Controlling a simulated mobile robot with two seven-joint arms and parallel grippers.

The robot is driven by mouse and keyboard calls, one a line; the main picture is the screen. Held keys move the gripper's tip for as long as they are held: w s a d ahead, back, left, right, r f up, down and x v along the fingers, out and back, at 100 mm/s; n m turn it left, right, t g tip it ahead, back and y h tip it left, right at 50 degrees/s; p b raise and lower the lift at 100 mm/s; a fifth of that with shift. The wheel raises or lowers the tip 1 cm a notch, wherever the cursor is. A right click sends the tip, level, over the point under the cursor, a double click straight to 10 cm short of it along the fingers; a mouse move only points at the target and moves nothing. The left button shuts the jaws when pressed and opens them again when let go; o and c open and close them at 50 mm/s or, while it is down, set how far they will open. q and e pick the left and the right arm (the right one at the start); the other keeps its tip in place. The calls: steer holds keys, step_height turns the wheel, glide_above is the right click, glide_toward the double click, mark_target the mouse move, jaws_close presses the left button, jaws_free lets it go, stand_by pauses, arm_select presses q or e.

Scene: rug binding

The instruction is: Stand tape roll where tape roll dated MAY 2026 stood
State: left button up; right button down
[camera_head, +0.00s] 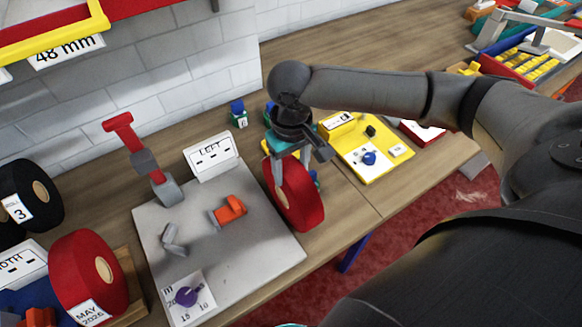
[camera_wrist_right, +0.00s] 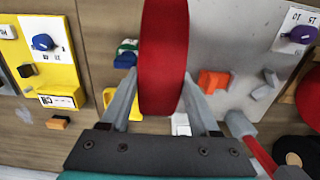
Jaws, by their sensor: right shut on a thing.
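My right gripper (camera_head: 292,150) is shut on a red tape roll (camera_head: 297,196), held upright at the right edge of the grey board. In the right wrist view the roll (camera_wrist_right: 163,60) stands on edge between the two fingers (camera_wrist_right: 160,105). I cannot tell whether it touches the surface below. Another red tape roll (camera_head: 75,268), with a tag reading MAY 2026 (camera_head: 88,314), stands at the lower left beside the board. My left gripper is not in view.
The grey board (camera_head: 240,262) carries an orange block (camera_head: 229,210), a red-handled tool (camera_head: 140,150) and a LEFT sign (camera_head: 210,157). A black roll (camera_head: 25,200) stands at far left. A yellow board (camera_head: 378,172) with small items lies to the right.

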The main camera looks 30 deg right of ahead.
steer(key=shift+c, duration=0.6)
jaws_free()
